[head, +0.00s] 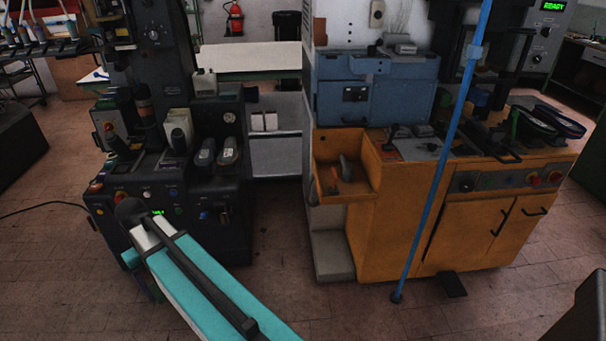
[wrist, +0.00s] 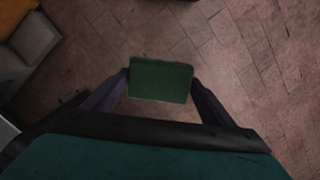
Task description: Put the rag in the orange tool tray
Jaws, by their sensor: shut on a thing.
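My gripper (wrist: 160,82) is shut on a folded dark green cloth block, the rag (wrist: 161,80), seen between the two fingers in the wrist view. The floor lies below it. The orange tool tray (head: 328,191) is an open-topped box on the left side of the orange machine in the head view. A grey tool and an orange-handled one lie in it. My teal arm reaches up and left in the head view, in front of the dark machine. The rag cannot be made out there, and the tray is to the right of my arm.
The dark machine (head: 165,185) stands on the left, the orange cabinet (head: 395,215) on the right. A grey step block (head: 332,256) is below the tray. A blue pole (head: 437,180) rises before the cabinet. Floor (head: 290,285) between them is bare.

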